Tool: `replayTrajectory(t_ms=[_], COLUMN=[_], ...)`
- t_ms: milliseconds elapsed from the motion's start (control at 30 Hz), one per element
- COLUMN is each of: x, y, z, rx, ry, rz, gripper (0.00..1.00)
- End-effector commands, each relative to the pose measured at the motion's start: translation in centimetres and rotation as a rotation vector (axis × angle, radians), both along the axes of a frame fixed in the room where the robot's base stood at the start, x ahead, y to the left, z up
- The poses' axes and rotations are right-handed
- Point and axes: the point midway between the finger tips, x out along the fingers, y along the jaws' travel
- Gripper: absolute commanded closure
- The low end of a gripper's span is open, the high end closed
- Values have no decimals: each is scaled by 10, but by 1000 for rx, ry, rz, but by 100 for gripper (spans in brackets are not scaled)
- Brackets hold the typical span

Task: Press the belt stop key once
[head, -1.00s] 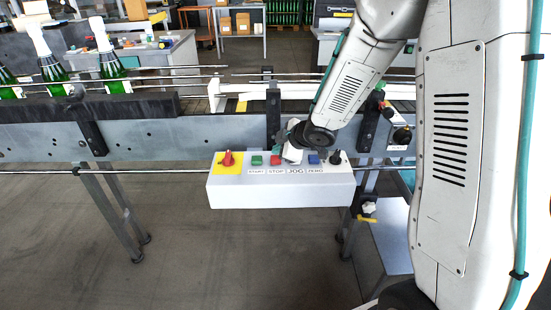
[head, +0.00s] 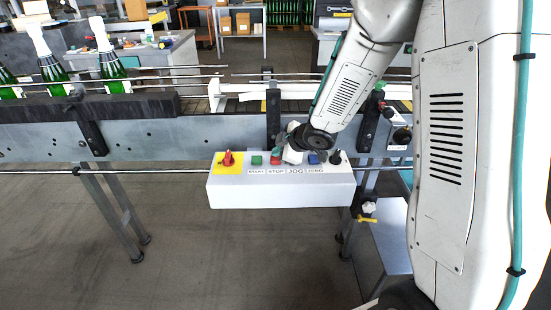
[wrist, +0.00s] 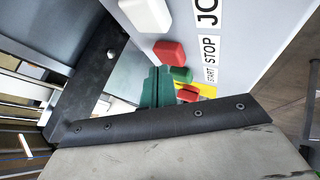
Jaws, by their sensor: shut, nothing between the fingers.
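The belt stop key is a red square key (head: 275,160) above the STOP label on a white control box, beside the gripper and partly in view. In the wrist view the red stop key (wrist: 168,53) stands clear between a white key (wrist: 146,14) and the green start key (wrist: 182,75). My gripper (head: 285,141) is over the back of the box, close to the stop key. In the wrist view its green fingers (wrist: 158,75) are together and empty, beside the start and stop keys. I cannot tell whether they touch a key.
The control box (head: 280,190) also carries a red knob (head: 228,158) on a yellow plate, a blue key (head: 313,159) and a black knob (head: 336,157). A conveyor (head: 180,135) runs behind it, with green bottles (head: 110,64) at left. The floor in front is clear.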

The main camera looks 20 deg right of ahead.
Motion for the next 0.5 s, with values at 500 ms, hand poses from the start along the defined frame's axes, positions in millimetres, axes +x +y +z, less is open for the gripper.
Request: replayTrajectory(t_ms=[500], x=[0], y=[0], z=[-5], rx=[0], ry=[1], rz=[1], gripper=[100])
